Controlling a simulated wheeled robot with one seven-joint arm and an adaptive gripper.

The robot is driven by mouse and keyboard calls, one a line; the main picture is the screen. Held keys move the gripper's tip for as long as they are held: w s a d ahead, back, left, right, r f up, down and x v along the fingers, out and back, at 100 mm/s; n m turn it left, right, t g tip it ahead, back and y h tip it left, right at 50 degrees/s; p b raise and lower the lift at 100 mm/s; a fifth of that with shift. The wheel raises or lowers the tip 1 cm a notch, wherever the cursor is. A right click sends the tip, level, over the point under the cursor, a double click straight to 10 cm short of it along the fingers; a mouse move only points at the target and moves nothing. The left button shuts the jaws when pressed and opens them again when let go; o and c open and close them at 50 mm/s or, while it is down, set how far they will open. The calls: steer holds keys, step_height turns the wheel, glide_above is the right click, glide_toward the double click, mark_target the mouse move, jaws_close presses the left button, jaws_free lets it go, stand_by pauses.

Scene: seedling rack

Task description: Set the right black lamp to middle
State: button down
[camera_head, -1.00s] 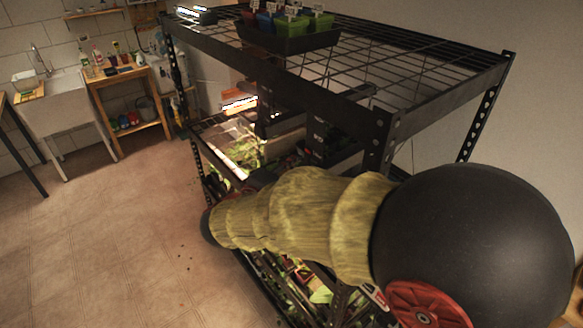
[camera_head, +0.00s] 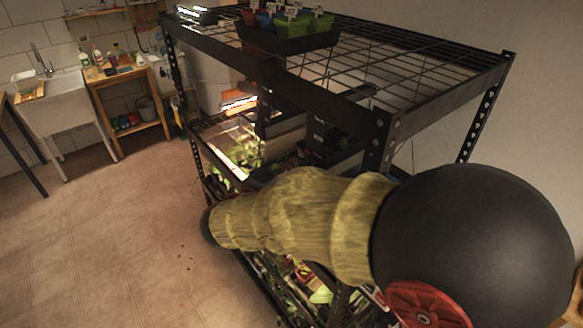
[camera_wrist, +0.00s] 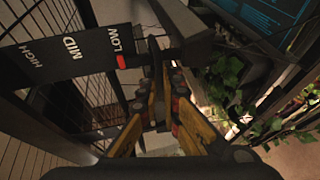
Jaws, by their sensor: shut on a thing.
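In the wrist view, a black scale plate (camera_wrist: 72,57) reads HIGH, MID and LOW. A small red marker (camera_wrist: 121,62) sits beside LOW. A black block (camera_wrist: 182,27), which looks like part of the right black lamp's mount, is just beyond the plate's LOW end. My gripper (camera_wrist: 164,80), with orange-yellow fingers, is shut on a narrow dark part beside this block. The fingers partly hide that part. In the head view, my arm hides the gripper and most of the lamp.
The black rack (camera_head: 340,108) has a wire top shelf with a dark tray (camera_head: 290,40) of coloured pots. Leafy plants (camera_wrist: 228,80) are close to the right of my gripper in the wrist view. Rack bars and mesh are on its left. Open tiled floor (camera_head: 110,240) is left of the rack.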

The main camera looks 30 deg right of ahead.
stand_by(0.3)
step_height(320, 180, up, 5)
steer(key=shift+r+p, duration=0.1)
steer(key=shift+p, duration=0.55)
steer(key=c, duration=2)
jaws_free()
steer(key=shift+a, duration=0.1)
steer(key=v, duration=1.2)
